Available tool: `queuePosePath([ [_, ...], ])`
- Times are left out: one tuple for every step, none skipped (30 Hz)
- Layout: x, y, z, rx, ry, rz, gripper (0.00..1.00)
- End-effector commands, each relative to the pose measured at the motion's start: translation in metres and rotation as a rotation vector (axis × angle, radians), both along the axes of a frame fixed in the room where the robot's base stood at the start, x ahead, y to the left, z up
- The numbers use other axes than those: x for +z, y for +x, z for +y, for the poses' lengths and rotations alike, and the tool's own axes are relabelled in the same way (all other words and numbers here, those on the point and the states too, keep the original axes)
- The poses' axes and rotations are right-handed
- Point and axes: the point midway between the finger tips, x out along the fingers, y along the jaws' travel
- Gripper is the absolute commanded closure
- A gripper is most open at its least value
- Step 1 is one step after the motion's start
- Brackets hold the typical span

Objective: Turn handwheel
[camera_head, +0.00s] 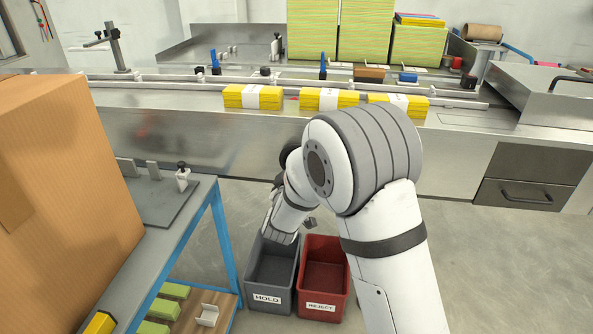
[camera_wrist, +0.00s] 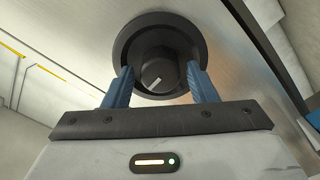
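In the wrist view, the handwheel (camera_wrist: 127,42) is a round black dished wheel with a dark central hub (camera_wrist: 160,62) bearing a small pale mark. It is mounted on a brushed metal panel. My gripper (camera_wrist: 158,68) has two blue fingers spread apart, one on each side of the hub, with their tips overlapping the wheel's lower part in the picture. A gap seems to show beside the left finger; whether the right finger touches the hub cannot be told.
A steel conveyor machine (camera_head: 190,130) runs across the head view, carrying yellow banded packs (camera_head: 252,97). Below stand a grey HOLD bin (camera_head: 268,298) and a red REJECT bin (camera_head: 322,306). A blue-legged table (camera_head: 197,240) with a large cardboard box (camera_head: 65,190) stands at left.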

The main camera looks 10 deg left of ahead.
Motion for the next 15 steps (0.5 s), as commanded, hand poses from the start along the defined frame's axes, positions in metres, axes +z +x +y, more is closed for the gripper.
queuePosePath([
  [0.000, 0.000, 0.000, -0.001, 0.000, 0.001, 0.44],
  [0.000, 0.000, 0.000, -0.001, 0.000, 0.001, 0.41],
  [0.000, 0.000, 0.000, -0.001, 0.000, 0.001, 0.41],
  [0.000, 0.000, 0.000, -0.001, 0.000, 0.001, 0.41],
  [0.000, 0.000, 0.000, -0.001, 0.000, 0.001, 0.41],
  [0.000, 0.000, 0.000, -0.001, 0.000, 0.001, 0.41],
  [0.000, 0.000, 0.000, -0.001, 0.000, 0.001, 0.41],
  [0.000, 0.000, 0.000, 0.000, 0.000, 0.001, 0.41],
  [0.000, -0.001, 0.000, 0.000, 0.000, 0.001, 0.41],
  [0.000, -0.002, 0.000, 0.000, 0.001, 0.001, 0.41],
  [0.000, -0.004, 0.000, 0.001, 0.000, 0.001, 0.41],
  [0.000, -0.008, 0.001, 0.001, 0.000, 0.001, 0.41],
  [0.000, -0.013, 0.001, 0.001, 0.000, 0.001, 0.41],
  [0.000, -0.017, 0.001, 0.002, -0.001, 0.002, 0.41],
  [0.000, -0.024, 0.001, 0.001, -0.001, 0.003, 0.41],
])
